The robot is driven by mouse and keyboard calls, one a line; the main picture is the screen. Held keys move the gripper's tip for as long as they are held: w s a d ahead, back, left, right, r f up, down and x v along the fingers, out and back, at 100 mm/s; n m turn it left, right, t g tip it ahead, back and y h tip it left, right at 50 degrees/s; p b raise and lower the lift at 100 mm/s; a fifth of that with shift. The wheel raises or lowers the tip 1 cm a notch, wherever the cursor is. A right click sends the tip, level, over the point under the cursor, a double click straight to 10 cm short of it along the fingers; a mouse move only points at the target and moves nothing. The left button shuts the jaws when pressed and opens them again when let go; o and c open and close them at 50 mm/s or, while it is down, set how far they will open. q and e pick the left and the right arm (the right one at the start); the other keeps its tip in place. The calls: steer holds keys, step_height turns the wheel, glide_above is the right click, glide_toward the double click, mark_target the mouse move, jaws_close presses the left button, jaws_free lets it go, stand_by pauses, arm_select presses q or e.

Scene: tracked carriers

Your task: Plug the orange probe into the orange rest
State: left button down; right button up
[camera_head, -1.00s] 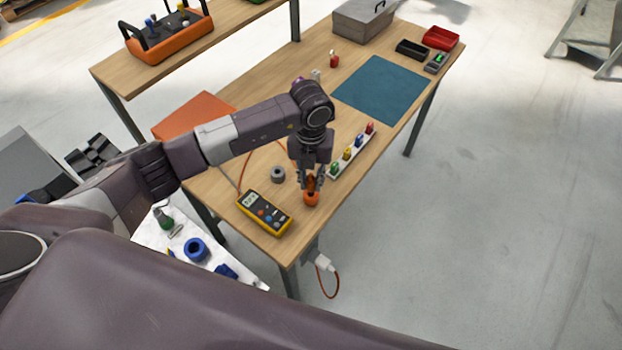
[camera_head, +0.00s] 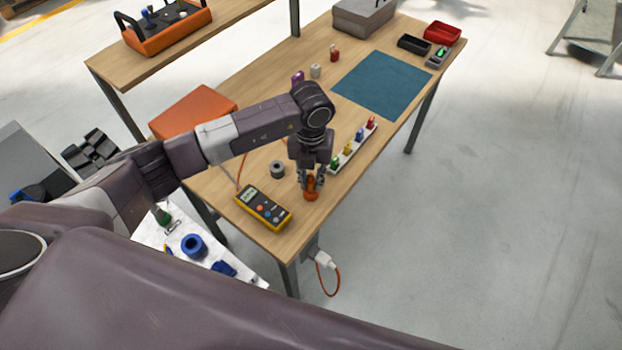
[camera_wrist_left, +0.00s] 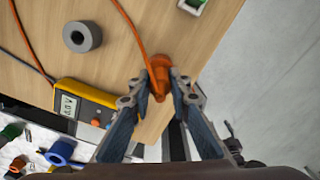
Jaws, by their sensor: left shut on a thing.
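The orange probe (camera_wrist_left: 157,77) is between the fingertips of my left gripper (camera_head: 312,182), which is shut on it. The left gripper also shows in the left wrist view (camera_wrist_left: 160,92), with the orange cable running up from the probe. The orange rest (camera_head: 311,195) stands on the table near its front edge, directly below the gripper. In the wrist view the rest (camera_wrist_left: 182,78) shows just behind the probe, overlapping it. The probe's tip is hidden, so I cannot tell whether it is inside the rest. My right gripper is not in view.
A yellow multimeter (camera_head: 264,207) and a grey ring (camera_head: 277,169) lie left of the rest. A white strip with several coloured plugs (camera_head: 353,146) lies close behind it to the right. A blue mat (camera_head: 383,85) lies farther back. The table's front edge is close.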

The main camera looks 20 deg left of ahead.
mark_target(311, 175)
arm_select(q)
steer(key=shift+f, duration=0.3)
steer(key=c, duration=1.7)
jaws_free()
steer(key=shift+r, duration=0.1)
step_height(311, 175, up, 12)
